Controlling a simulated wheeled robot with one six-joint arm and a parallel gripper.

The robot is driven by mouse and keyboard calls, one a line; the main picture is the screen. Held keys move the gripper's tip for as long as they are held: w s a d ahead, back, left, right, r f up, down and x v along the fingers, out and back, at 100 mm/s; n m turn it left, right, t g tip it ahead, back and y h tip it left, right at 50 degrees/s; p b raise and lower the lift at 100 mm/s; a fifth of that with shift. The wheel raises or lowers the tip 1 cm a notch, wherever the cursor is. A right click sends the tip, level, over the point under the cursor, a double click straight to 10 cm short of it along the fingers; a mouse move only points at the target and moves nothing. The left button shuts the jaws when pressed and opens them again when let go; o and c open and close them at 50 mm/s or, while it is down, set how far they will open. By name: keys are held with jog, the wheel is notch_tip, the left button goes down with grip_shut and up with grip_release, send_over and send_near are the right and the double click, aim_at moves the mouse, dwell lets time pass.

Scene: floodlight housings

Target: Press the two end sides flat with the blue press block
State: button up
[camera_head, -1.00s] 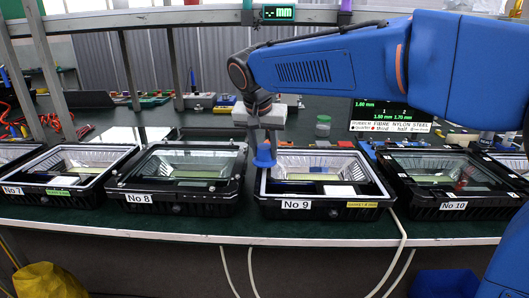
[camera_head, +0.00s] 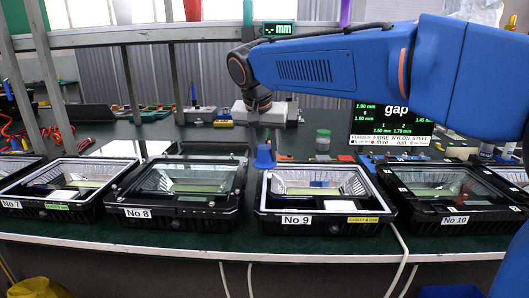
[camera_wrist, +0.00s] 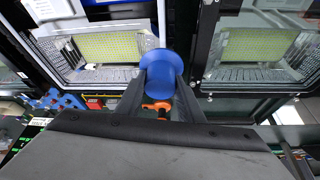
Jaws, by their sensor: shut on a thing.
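The blue press block (camera_head: 264,157) is a small blue piece with a round flange. My gripper (camera_head: 262,138) is shut on it, over the back left corner of the No 9 housing. In the wrist view the block (camera_wrist: 157,72) sits between my two fingers (camera_wrist: 160,92). The No 9 housing (camera_head: 335,220) is a black frame with a pale rim and reflective inside, open at the top. The block is at its left end side; I cannot tell whether it touches the rim.
The No 8 housing (camera_head: 178,213), with a glass top, stands close on the left, and the No 10 housing (camera_head: 420,212) on the right. A dark screen (camera_head: 388,119) showing gap figures and a small jar (camera_head: 323,140) stand behind. White cables hang at the table's front edge.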

jog(key=shift+r, duration=2.25)
jog(key=shift+w, duration=0.1)
